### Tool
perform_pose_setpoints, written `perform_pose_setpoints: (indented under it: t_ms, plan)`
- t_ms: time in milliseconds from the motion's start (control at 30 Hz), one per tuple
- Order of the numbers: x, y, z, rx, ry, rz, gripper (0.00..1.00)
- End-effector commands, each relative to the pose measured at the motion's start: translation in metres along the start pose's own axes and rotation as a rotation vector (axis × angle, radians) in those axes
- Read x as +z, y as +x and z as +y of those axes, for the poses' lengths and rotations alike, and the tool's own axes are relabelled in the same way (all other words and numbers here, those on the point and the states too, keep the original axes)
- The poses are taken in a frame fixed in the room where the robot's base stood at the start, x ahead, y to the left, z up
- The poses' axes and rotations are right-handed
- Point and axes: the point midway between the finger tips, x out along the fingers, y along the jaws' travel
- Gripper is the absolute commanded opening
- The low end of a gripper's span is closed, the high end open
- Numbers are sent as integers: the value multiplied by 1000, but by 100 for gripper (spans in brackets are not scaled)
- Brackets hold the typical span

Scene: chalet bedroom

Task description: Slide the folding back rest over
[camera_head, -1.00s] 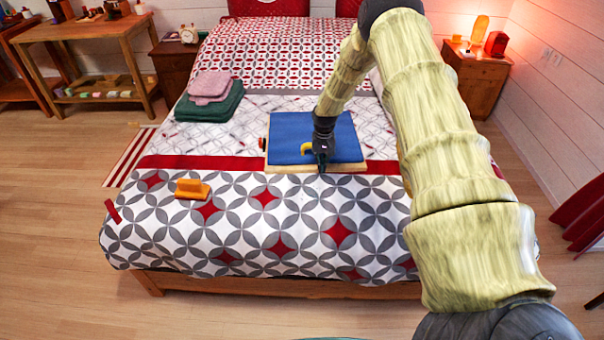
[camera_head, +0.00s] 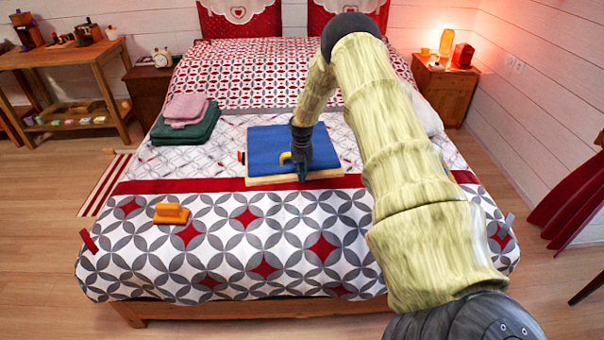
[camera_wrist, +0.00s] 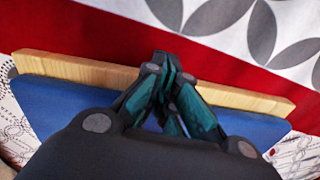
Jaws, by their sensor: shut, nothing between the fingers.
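The folding back rest (camera_head: 268,146) lies flat on the bed, a blue pad with a pale wooden front edge. In the wrist view its blue pad (camera_wrist: 62,108) and wooden edge (camera_wrist: 75,69) cross the picture. My gripper (camera_head: 302,178) is shut and empty, pointing down at the front edge of the back rest, right of its middle. In the wrist view my gripper (camera_wrist: 165,62) overlaps the wooden edge, close to the red stripe. I cannot tell whether the fingertips touch the wood. A yellow curved part (camera_head: 285,157) shows beside the gripper.
The patterned bed cover (camera_head: 225,265) is mostly clear in front. An orange block-like item (camera_head: 171,213) sits at front left. Folded green and pink towels (camera_head: 186,124) lie at back left. A lamp nightstand (camera_head: 444,88) stands right of the bed.

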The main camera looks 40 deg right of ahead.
Motion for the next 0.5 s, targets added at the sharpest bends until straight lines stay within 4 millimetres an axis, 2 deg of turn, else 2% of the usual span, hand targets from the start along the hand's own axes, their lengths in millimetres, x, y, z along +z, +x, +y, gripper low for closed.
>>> perform_pose_setpoints:
  t_ms: [233,500]
  plan:
    - [31,-5,-17,1,-15,-4,0]
    - [28,-40,-7,-1,-2,1,0]
